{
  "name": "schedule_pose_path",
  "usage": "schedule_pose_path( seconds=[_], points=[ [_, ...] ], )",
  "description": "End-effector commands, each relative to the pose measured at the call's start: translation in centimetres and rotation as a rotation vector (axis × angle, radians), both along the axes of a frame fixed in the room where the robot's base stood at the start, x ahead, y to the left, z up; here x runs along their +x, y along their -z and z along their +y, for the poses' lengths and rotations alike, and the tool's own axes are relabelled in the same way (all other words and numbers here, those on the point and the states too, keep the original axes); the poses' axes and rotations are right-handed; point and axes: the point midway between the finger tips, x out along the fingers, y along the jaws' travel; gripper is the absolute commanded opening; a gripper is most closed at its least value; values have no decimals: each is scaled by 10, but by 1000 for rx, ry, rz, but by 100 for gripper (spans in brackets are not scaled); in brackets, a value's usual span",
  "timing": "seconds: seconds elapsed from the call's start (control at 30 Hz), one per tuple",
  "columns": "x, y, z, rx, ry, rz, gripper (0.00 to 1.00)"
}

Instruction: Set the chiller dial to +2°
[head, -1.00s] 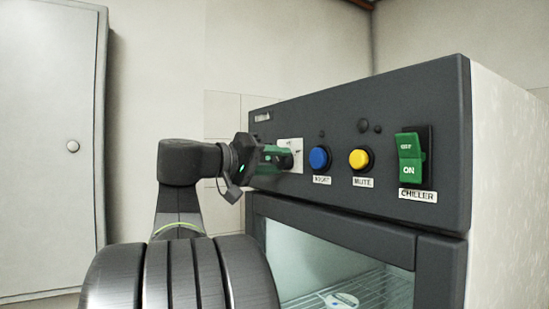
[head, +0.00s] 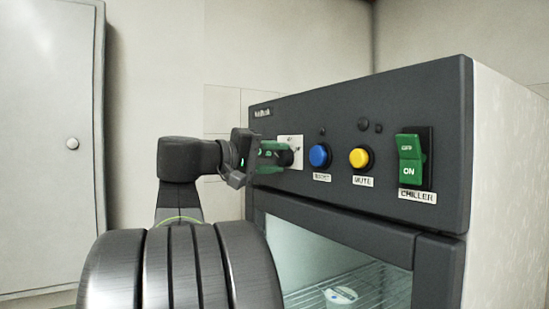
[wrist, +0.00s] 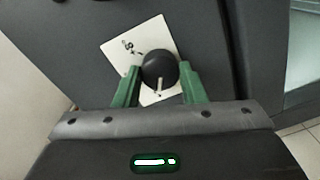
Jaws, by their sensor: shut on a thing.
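The chiller dial is a round black knob (wrist: 160,69) with a pale pointer line, on a white scale plate (wrist: 121,46). In the wrist view the plate looks tilted and the pointer line aims down toward my gripper's palm; the scale marks are too small to read. My gripper (wrist: 160,78) has its green fingers on both sides of the knob and is shut on it. In the head view the gripper (head: 281,155) meets the plate (head: 296,144) at the panel's left, and the fingers partly hide the dial.
Right of the dial are a blue button (head: 319,156), a yellow MUTE button (head: 360,158) and a green CHILLER rocker switch (head: 411,160). Below is a glass door (head: 310,255) with a wire shelf and a white-lidded jar (head: 341,296). A pale cabinet (head: 50,150) stands at left.

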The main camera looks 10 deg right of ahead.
Motion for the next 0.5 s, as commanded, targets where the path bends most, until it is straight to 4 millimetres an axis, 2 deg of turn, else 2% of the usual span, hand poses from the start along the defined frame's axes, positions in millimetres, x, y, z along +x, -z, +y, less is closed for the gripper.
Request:
schedule_pose_path(
  seconds=[0.1,0.13,0.23,0.5],
  points=[
    [0,0,0,0,0,2,14],
    [0,0,0,0,0,2,41],
    [0,0,0,1,0,1,59],
    [0,0,0,0,0,0,59]
  ],
)
